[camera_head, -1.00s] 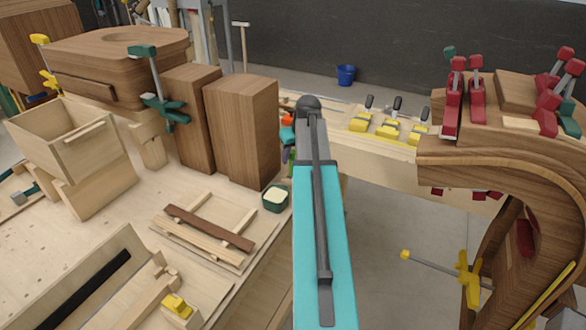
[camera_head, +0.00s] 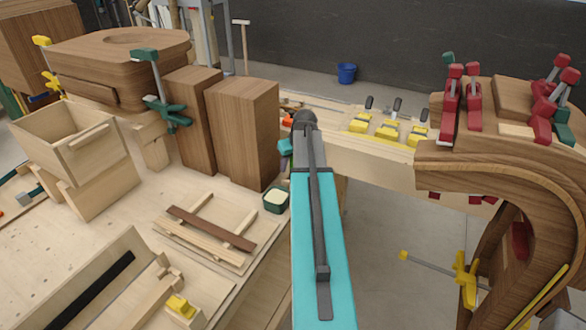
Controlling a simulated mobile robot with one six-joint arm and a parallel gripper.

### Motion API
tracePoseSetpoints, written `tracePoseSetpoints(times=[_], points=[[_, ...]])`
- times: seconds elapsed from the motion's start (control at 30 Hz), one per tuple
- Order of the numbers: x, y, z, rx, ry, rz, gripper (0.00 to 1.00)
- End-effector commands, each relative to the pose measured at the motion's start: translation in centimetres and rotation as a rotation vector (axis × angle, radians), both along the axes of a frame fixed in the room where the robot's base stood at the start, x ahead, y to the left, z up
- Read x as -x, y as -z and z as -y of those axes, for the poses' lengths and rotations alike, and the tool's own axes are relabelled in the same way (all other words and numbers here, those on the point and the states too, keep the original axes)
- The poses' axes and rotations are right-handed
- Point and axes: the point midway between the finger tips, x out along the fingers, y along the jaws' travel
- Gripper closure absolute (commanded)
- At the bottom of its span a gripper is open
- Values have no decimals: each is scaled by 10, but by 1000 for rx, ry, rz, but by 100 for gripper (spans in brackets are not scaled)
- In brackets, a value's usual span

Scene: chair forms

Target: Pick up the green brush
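No thing in the head view is clearly a green brush. A small dark green block or tub with a cream top (camera_head: 275,199) sits at the right edge of the workbench, just left of my arm. I cannot tell whether it is the brush. My teal arm reaches forward up the middle of the picture and hides part of the bench behind it. A small teal part shows left of the arm's far end. My gripper's fingers cannot be seen.
The workbench (camera_head: 110,225) holds wooden blocks (camera_head: 243,135), an open wooden box (camera_head: 75,150) and a slatted frame (camera_head: 205,235). Yellow tools (camera_head: 388,132) lie on the far bench. A clamped curved wooden chair form (camera_head: 500,160) stands at right. A blue bucket (camera_head: 346,74) is on the floor.

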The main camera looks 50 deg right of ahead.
Motion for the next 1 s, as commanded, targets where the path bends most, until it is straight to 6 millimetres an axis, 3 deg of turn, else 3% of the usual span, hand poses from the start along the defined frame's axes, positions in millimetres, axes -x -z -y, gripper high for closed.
tracePoseSetpoints(times=[0.27,0.8,1.0], points=[[-5,12,2,0,0,0,60],[-4,13,2,0,1,0,60],[-4,13,2,0,1,0,92]])
